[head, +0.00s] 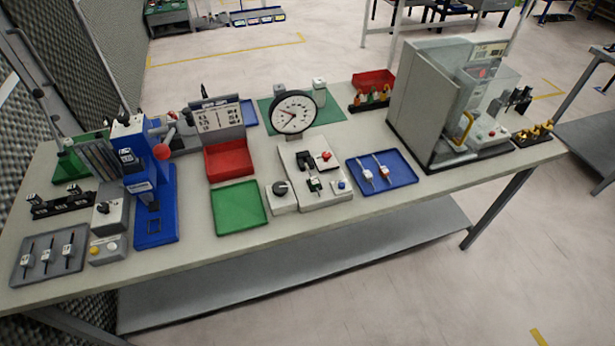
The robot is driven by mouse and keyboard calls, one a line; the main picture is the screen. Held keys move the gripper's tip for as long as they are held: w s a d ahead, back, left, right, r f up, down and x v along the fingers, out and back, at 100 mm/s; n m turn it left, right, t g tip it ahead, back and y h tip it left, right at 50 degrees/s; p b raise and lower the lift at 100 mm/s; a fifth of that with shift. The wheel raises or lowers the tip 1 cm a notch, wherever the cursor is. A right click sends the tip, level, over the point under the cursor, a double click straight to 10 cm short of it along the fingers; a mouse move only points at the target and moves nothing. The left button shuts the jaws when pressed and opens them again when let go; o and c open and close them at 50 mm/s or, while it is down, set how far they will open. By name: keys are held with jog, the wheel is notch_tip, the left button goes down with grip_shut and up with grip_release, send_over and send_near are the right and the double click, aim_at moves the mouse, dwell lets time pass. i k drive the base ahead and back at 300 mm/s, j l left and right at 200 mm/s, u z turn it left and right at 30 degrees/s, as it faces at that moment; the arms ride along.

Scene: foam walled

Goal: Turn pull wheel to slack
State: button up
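A black round knob (281,188), which looks like the pull wheel, sits on a small white block at the front left of a pull tester (315,180). Any wheel marking is too small to read. My gripper is not in view.
A green tray (239,208) lies left of the knob, and a blue tray (402,170) with two small parts lies right of the tester. A blue press (155,220) stands farther left, and a grey machine (418,105) farther right. The bench's front edge is clear before the knob.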

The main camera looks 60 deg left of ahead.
aim_at(279, 188)
jog(key=u, duration=1.8)
